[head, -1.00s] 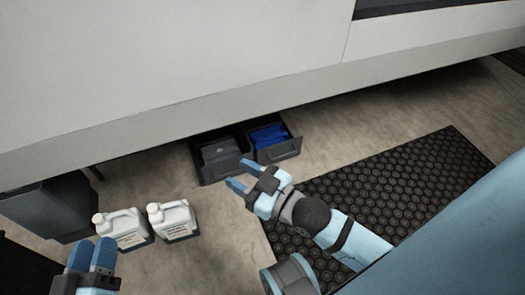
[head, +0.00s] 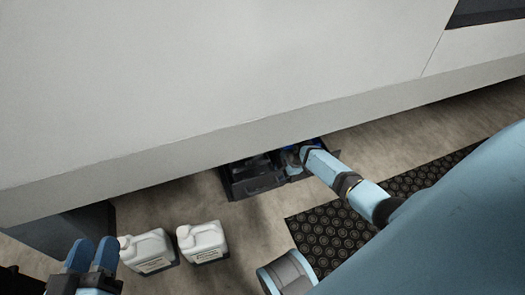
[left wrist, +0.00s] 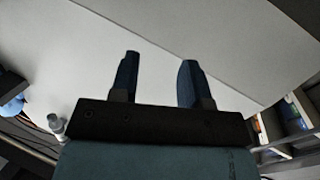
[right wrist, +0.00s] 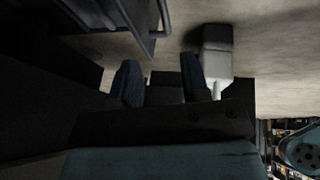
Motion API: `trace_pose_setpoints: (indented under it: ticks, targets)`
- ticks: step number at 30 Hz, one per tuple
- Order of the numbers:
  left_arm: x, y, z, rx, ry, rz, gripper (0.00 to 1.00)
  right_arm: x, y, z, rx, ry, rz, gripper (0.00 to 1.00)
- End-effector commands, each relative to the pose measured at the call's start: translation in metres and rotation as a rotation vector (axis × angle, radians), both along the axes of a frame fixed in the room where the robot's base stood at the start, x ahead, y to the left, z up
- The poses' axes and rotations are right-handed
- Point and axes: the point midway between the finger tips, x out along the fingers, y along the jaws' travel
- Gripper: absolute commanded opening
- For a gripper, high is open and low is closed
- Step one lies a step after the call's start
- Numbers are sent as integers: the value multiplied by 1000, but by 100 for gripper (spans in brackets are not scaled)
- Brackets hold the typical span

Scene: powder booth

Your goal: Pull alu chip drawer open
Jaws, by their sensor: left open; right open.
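Two dark drawers stand out from under the big white machine in the head view. The left drawer (head: 257,184) has a handle on its front and dark contents. The right drawer (head: 335,152) shows a bit of blue inside. I cannot tell which is the alu chip drawer. My right gripper (head: 291,156) is low at the right drawer, its tips partly hidden. In the right wrist view it (right wrist: 160,78) is open among dark surfaces, with a bar handle (right wrist: 164,18) beyond it; no grip shows. My left gripper (head: 93,252) is open, empty and away from the drawers.
Two white jugs (head: 148,250) (head: 203,242) stand on the floor left of the drawers. A black rubber mat (head: 330,235) lies at the right. The machine's lower edge (head: 190,160) overhangs the drawers. A dark bin (head: 75,228) stands at far left.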

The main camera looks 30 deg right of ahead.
Motion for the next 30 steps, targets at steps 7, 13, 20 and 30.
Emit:
trace_pose_setpoints:
  ticks: [7,13,20,30]
  targets:
    - [-1,-2,-20,28,42,-19,43,4,6,-28,12,16,25,42]
    - [9,4,-28,103,-49,-20,43,16,20,-69,12,15,23,42]
    - [22,12,-23,196,-211,-6,43,27,35,-109,11,16,24,42]
    - [29,17,-16,258,-321,5,43,34,43,-129,10,14,23,42]
